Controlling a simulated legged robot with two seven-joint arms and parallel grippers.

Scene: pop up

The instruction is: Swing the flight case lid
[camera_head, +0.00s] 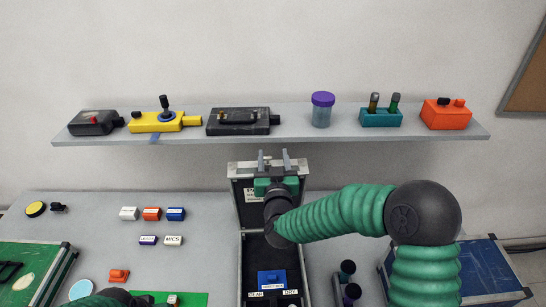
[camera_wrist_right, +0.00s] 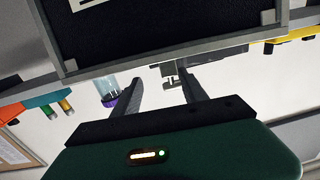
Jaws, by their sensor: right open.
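The flight case (camera_head: 240,262) stands open at the front middle of the table, black inside with grey metal edges. Its lid (camera_head: 238,189) is up, roughly upright at the back, and my right gripper covers part of it. In the right wrist view the lid (camera_wrist_right: 160,30) fills the top, with a grey edge. My right gripper (camera_head: 279,157) is open and empty, its fingers at the lid's upper edge. The fingers (camera_wrist_right: 160,88) also show in the right wrist view; I cannot tell whether they touch the lid. Only a bit of my left arm shows at bottom left.
A blue box (camera_head: 272,280) lies inside the case. A shelf (camera_head: 290,137) behind holds several controllers, a purple-capped jar (camera_head: 322,110) and a teal holder (camera_head: 381,118). Small labelled blocks lie left of the case. A green case (camera_head: 35,262) is far left, a blue one (camera_head: 480,270) right.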

